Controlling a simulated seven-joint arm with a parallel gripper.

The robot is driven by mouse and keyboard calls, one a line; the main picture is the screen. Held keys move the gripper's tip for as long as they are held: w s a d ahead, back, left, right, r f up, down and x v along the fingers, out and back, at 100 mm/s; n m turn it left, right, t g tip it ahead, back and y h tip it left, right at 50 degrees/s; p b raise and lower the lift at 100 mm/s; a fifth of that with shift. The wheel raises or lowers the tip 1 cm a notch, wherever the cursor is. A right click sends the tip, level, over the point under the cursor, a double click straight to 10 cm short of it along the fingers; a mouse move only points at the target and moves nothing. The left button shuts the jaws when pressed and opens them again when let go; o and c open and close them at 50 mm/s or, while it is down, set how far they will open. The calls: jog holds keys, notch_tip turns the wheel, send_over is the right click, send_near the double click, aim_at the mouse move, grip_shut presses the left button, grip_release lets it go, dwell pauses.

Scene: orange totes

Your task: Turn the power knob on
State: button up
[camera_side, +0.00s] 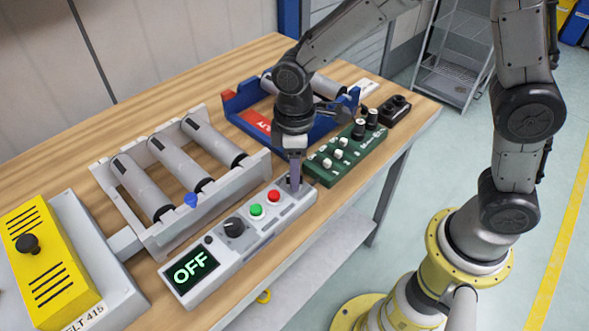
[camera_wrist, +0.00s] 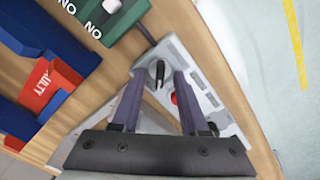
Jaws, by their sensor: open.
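My gripper (camera_side: 294,180) points down at the panel's far end, beyond the red button. In the wrist view, my gripper (camera_wrist: 157,76) is open, its fingers on either side of a dark knob (camera_wrist: 158,72) at that end. I cannot tell whether they touch it. The red button (camera_wrist: 174,97) shows partly behind a finger.
A green box (camera_side: 345,155) with white knobs stands just past the panel's far end. A grey roller conveyor (camera_side: 180,165) lies behind the panel, and a blue and red fixture (camera_side: 250,115) beyond. A yellow box (camera_side: 45,255) stands at left.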

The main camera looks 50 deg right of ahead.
jog(key=shift+f, duration=0.1)
grip_shut()
jog(key=shift+m, duration=0.3)
jog(key=m, duration=0.3)
jog(key=shift+m, duration=0.4)
jog(key=m, duration=0.9)
jog(key=shift+m, duration=2.2)
